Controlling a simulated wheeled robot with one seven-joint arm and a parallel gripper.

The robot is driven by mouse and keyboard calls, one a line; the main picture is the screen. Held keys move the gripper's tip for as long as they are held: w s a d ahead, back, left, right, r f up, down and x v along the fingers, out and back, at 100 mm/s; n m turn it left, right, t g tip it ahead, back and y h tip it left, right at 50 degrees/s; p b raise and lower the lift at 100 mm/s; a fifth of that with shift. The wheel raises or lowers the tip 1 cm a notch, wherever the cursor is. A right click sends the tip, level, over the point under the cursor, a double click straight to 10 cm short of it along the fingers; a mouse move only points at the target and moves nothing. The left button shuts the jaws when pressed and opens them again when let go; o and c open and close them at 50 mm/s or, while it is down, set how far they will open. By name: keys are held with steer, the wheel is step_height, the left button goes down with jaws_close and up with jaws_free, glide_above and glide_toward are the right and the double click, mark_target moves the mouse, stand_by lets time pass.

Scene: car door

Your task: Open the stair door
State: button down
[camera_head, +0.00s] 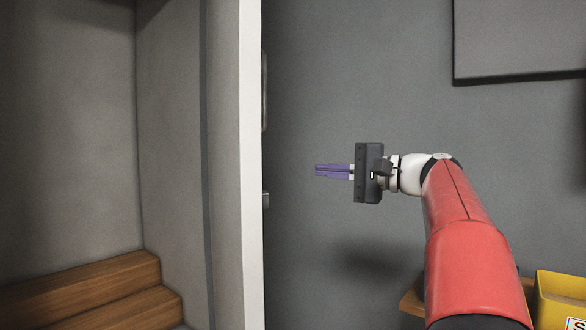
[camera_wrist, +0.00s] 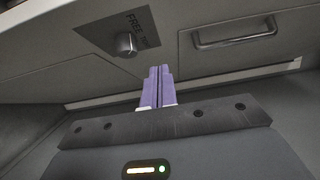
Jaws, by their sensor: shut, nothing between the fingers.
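The stair door (camera_head: 251,180) shows nearly edge-on in the head view as a pale upright strip and appears to stand open. On its right side are a long handle (camera_head: 265,90) and a small knob (camera_head: 266,200). The wrist view shows the door face tilted, with the knob (camera_wrist: 126,44) on a dark plate reading "FREE" and the bar handle (camera_wrist: 235,33). My gripper (camera_head: 318,170) is to the right of the door edge, between knob and handle height. Its purple fingers (camera_wrist: 160,70) are shut, empty and apart from the door.
Wooden steps (camera_head: 110,290) are visible to the left of the door. A grey wall (camera_head: 350,60) lies behind my arm, with a dark-edged panel (camera_head: 520,40) at upper right. A yellow box (camera_head: 560,295) sits at lower right near a wooden edge (camera_head: 412,300).

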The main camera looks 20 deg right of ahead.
mark_target(233, 180)
steer(key=s+a+x, duration=0.2)
steer(key=x, duration=1)
steer(key=shift+p, duration=0.35)
steer(key=shift+w+a, duration=0.1)
steer(key=shift+a, duration=0.05)
